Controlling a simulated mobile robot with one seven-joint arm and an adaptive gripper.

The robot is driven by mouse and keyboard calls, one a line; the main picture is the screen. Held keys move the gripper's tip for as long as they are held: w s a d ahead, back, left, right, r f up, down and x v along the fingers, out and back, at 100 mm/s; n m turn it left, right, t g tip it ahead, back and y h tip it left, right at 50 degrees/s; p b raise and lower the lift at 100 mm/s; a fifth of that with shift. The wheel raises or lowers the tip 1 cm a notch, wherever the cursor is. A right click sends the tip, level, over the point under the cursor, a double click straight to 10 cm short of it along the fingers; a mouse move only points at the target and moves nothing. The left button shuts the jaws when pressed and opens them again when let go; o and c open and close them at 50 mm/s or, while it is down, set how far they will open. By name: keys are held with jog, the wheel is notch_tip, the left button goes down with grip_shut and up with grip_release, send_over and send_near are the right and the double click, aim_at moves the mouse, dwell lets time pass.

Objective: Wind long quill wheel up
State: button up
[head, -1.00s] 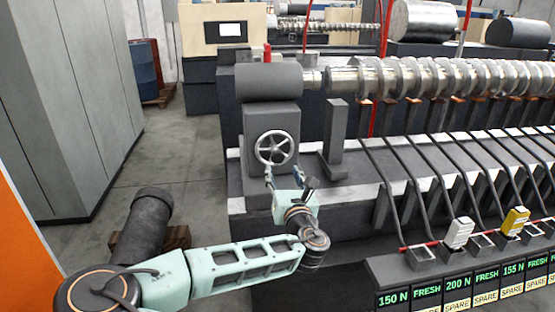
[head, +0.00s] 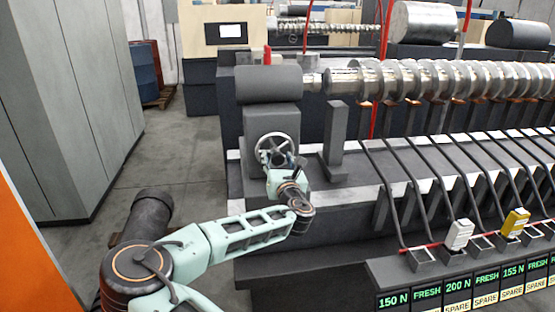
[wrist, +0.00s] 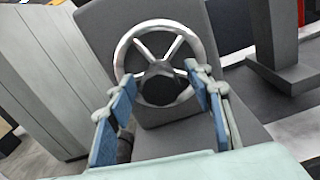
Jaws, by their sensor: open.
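The silver spoked wheel (head: 277,137) is mounted on the front of a grey housing (head: 272,118), below a dark cylinder. In the wrist view the wheel (wrist: 128,42) has a bright round rim, several spokes and a dark hub (wrist: 158,83). My gripper (head: 278,162) is in front of the wheel's lower half and hides part of it. In the wrist view my gripper (wrist: 160,92) is open, with blue pads on either side of the hub. The fingertips overlap the lower rim in the picture; I cannot tell whether they touch it.
A long silver screw shaft (head: 450,78) runs right from the housing. A grey post (head: 334,140) stands right of the wheel. Black levers slope down to a rack with a white block (head: 458,234) and a yellow block (head: 515,222). A tall grey cabinet (head: 70,100) stands left, with clear floor between.

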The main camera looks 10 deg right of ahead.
jog(key=shift+c, duration=0.6)
jog(key=c, duration=1)
jog(key=shift+c, duration=0.2)
jog(key=shift+m, duration=0.3)
